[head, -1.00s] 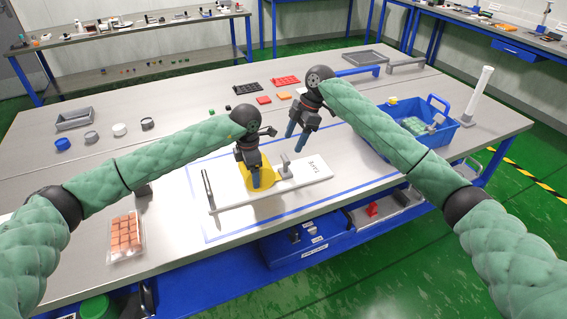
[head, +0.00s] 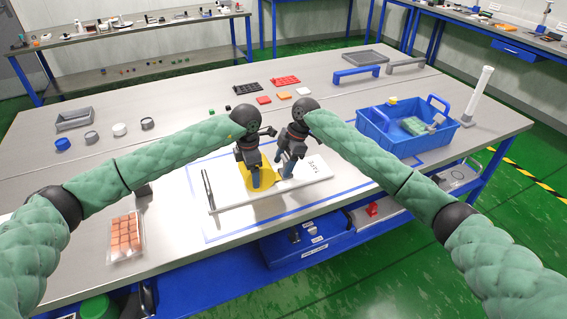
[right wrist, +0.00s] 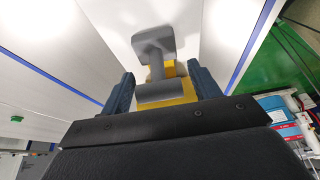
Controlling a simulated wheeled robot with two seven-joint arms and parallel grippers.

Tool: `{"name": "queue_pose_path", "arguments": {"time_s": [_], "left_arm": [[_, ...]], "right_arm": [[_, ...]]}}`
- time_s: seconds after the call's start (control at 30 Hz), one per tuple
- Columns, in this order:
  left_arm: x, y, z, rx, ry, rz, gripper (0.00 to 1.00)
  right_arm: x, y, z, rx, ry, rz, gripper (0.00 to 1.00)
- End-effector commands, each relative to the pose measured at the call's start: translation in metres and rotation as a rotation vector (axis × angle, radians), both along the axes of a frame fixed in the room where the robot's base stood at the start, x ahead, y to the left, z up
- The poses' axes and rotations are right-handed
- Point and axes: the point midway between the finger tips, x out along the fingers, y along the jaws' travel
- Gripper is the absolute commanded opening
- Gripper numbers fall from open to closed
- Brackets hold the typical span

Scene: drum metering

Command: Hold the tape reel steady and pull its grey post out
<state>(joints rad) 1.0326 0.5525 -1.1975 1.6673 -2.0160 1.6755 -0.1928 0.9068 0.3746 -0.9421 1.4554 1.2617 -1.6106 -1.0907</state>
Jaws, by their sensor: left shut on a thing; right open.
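The yellow tape reel (head: 246,183) lies on a white board on the table in front of me. My left gripper (head: 255,180) is shut on the reel from above and hides part of it. My right gripper (head: 285,171) is open and low over the board, just right of the left gripper. In the right wrist view the grey post (right wrist: 157,70) lies between the open fingers (right wrist: 163,86), with yellow behind it. It has a wide flat end and a crosswise block. I see no clear contact with the fingers. In the head view my right gripper largely hides the post.
A blue tote (head: 385,142) stands to the right, beside a white upright post (head: 480,95). A tray of orange blocks (head: 125,236) is at the front left. The two grippers are close together.

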Motion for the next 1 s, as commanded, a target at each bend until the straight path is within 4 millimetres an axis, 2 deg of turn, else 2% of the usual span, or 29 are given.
{"name": "queue_pose_path", "arguments": {"time_s": [0.03,0.3,0.37,0.47,0.8,1.0], "left_arm": [[0.0,0.0,0.0,-0.001,0.0,-0.001,0.25],[0.0,0.0,0.0,-0.001,0.0,-0.001,0.25],[0.0,0.0,0.0,-0.001,0.0,-0.001,0.25],[0.0,0.0,0.0,-0.001,0.0,-0.001,0.25],[0.0,0.0,0.0,-0.001,0.0,-0.001,0.25],[0.0,0.0,0.0,0.0,0.0,-0.001,0.25]], "right_arm": [[0.0,0.0,0.0,0.0,0.0,0.0,0.62],[0.0,0.0,0.0,0.0,0.0,0.0,0.09],[0.0,0.0,0.0,0.0,0.0,0.0,0.0],[0.001,-0.004,0.0,0.0,0.0,-0.001,0.0],[0.025,-0.062,0.0,0.0,0.001,-0.003,0.0],[0.028,-0.07,0.001,0.0,-0.001,-0.001,0.0]]}}
